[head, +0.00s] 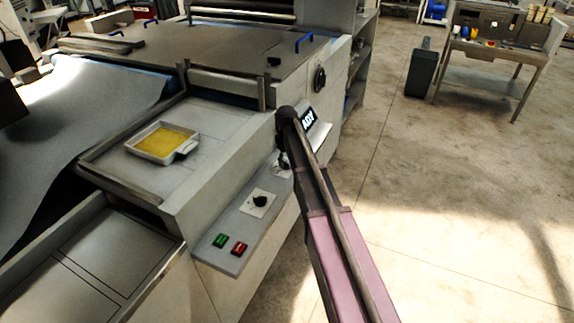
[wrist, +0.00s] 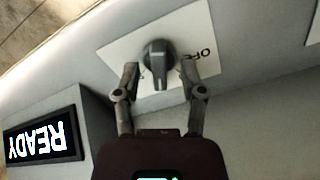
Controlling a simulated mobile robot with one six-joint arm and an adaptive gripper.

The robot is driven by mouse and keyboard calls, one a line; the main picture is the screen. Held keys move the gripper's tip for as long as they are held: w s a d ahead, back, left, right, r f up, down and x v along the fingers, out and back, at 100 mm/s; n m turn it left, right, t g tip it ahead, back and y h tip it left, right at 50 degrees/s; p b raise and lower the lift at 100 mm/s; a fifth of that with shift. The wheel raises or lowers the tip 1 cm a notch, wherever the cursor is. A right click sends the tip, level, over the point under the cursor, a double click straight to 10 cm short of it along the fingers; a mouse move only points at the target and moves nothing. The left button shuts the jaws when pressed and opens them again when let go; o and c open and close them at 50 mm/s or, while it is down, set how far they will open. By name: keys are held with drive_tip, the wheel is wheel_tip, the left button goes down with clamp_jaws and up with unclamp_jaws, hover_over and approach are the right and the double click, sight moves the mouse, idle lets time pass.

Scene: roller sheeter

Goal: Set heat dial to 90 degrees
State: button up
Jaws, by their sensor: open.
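A dark grey dial knob (wrist: 159,62) sits on a white plate (wrist: 118,58) in the wrist view. Lettering beside the knob is upside down and partly covered by a finger, so I cannot read it fully. My gripper (wrist: 162,78) is open, with one finger on each side of the knob's lower part. I cannot tell whether either finger touches it. In the head view my arm reaches to the machine's side by the READY display (head: 309,121), and the fingertips are hard to make out there. Another black dial (head: 260,201) on a white plate is on the lower ledge.
A green button (head: 220,240) and a red button (head: 239,248) are on the ledge near that dial. A white tray with yellow contents (head: 187,153) rests on the machine top. The READY display (wrist: 42,137) is left of my gripper in the wrist view.

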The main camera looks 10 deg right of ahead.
drive_tip(key=shift+f, duration=0.2)
clamp_jaws()
drive_tip(key=shift+d, duration=0.2)
drive_tip(key=shift+a, duration=0.15)
drive_tip(key=m, duration=0.9)
idle(0.5)
drive_tip(key=shift+s, duration=0.1)
